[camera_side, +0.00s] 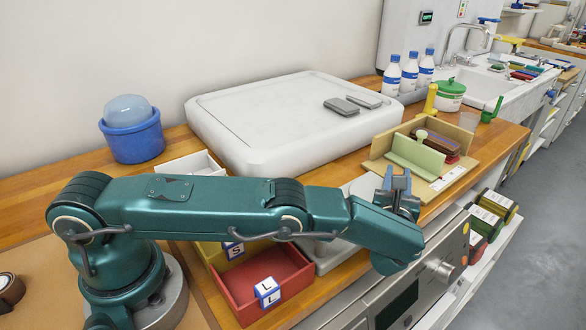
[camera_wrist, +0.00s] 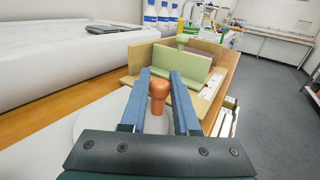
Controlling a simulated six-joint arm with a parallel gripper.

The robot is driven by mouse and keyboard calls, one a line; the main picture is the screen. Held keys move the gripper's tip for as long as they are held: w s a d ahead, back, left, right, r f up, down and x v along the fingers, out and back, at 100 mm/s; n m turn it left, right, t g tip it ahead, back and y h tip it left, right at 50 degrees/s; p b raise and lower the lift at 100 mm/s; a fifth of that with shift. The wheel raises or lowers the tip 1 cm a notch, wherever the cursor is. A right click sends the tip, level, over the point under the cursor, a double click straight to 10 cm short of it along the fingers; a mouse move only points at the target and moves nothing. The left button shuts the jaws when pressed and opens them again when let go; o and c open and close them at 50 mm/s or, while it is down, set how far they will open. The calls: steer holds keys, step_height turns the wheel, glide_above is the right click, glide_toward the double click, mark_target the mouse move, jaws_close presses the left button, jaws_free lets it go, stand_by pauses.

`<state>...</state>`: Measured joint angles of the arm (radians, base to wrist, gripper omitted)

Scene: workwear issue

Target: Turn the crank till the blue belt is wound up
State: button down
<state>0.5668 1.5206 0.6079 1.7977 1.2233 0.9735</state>
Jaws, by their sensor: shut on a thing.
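My gripper (camera_side: 397,178) is low over the front of the wooden counter, at the near side of a wooden tray. In the wrist view its two blue-grey fingers stand on either side of an upright orange-brown knob (camera_wrist: 159,90), shut on it. The knob looks like the crank's handle. A pale round plate (camera_wrist: 96,122) lies below it, mostly hidden by the fingers and the gripper's body. In the side view my gripper and arm hide the knob and much of the plate. I cannot make out the blue belt in either view.
The wooden tray (camera_side: 377,167) with a green upright panel (camera_side: 418,157) stands just beyond the gripper. A large white slab (camera_side: 250,115) is behind. Red (camera_side: 249,310) and yellow (camera_side: 217,259) bins sit under my arm. The counter's front edge is close on the right.

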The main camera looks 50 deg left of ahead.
steer(key=c, duration=0.7)
jaws_free()
steer(key=shift+o, duration=0.2)
steer(key=shift+s, duration=0.1)
steer(key=shift+v, duration=2.5)
